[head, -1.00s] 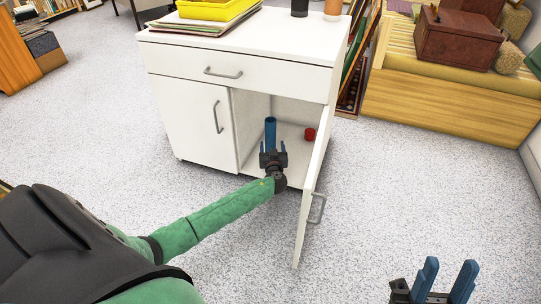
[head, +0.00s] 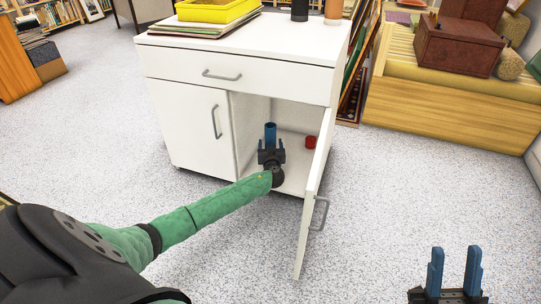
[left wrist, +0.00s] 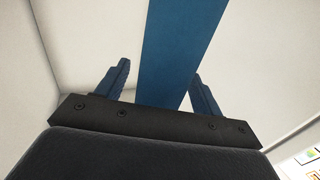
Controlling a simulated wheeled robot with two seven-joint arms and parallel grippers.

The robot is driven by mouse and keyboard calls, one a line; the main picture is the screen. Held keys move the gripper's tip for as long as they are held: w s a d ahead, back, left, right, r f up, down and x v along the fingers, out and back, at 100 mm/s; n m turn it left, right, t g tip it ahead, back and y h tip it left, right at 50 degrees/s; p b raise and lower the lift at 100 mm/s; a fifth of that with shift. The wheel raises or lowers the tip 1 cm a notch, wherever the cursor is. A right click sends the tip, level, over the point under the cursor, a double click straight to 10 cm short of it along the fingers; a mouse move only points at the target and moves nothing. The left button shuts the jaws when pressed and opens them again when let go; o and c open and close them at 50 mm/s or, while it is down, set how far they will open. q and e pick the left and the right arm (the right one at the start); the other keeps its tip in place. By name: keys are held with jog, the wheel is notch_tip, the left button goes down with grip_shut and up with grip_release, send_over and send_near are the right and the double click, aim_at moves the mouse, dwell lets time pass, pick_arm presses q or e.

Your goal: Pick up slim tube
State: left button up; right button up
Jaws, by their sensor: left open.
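The slim tube (head: 270,132) is blue and stands upright inside the open compartment of the white cabinet. It also shows in the left wrist view (left wrist: 172,45) as a wide blue band between my left fingers. My left gripper (head: 270,143) is open at the tube, with one finger to each side in the picture. The tube's lower part is hidden behind the gripper. My right gripper (head: 455,252) is open and empty over the floor at the lower right.
The white cabinet (head: 190,122) has its right door (head: 312,205) swung open, close to my left forearm. A small red object (head: 310,142) lies in the compartment, right of the tube. A wooden bench (head: 440,100) stands at the right. The floor (head: 390,200) between is clear.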

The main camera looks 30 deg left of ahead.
pick_arm(q)
jog(key=shift+w+a, duration=0.25)
jog(key=shift+w, duration=0.1)
jog(key=c, duration=1.2)
jog(key=shift+r, duration=0.15)
